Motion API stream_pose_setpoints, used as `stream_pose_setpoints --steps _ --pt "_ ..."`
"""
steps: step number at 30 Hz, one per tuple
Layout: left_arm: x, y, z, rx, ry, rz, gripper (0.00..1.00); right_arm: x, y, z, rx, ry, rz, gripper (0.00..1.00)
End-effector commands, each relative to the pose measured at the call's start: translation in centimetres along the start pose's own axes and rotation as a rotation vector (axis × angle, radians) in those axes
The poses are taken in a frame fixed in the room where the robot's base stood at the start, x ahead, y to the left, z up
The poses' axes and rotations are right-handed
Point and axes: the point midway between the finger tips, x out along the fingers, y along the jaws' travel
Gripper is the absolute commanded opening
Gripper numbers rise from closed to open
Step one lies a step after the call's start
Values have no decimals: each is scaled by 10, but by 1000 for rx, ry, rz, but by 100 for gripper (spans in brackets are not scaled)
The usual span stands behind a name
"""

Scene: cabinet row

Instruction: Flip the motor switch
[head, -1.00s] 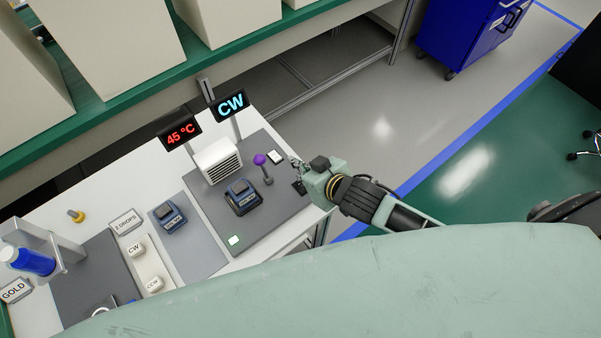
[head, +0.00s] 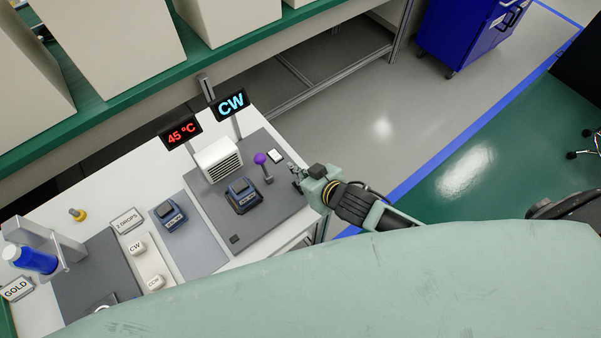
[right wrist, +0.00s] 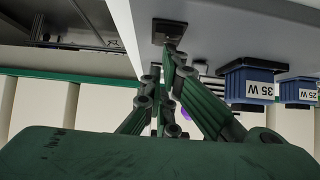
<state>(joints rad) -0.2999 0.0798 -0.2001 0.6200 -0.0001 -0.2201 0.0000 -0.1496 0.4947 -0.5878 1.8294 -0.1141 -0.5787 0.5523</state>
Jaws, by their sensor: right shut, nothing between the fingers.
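A small dark square switch (right wrist: 169,31) on the grey panel shows in the right wrist view. I take it to be the motor switch, but no label is readable. My right gripper (right wrist: 171,48) is shut and empty, its fingertips at the switch and seemingly touching it. In the head view the right gripper (head: 293,169) is at the right edge of the grey panel (head: 262,215) and covers the switch's place. A square indicator (head: 234,239) at the panel's front corner is dark. A display (head: 231,104) reads "CW". My left gripper is not in view.
A purple-knobbed lever (head: 261,160), a lit white square (head: 276,156), a white vented box (head: 219,159) and a blue block (head: 242,195) stand close by on the panel. Another display (head: 181,132) reads "45 °C". Open floor lies right of the bench.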

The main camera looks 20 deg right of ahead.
Motion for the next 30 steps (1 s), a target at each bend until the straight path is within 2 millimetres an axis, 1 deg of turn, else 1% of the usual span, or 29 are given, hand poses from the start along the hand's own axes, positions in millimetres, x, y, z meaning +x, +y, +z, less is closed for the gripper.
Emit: stream_pose_setpoints --steps 5,14,23,26,30 --pt "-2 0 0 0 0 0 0 -2 0 2 0 -2 1 0" --pt "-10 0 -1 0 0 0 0 -14 0 9 1 -3 0 0" --pt "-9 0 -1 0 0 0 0 -14 0 10 0 -2 1 0" --pt "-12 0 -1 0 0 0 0 -15 0 7 0 -1 1 0" --pt "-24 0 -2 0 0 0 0 -21 2 -3 0 -1 1 0"
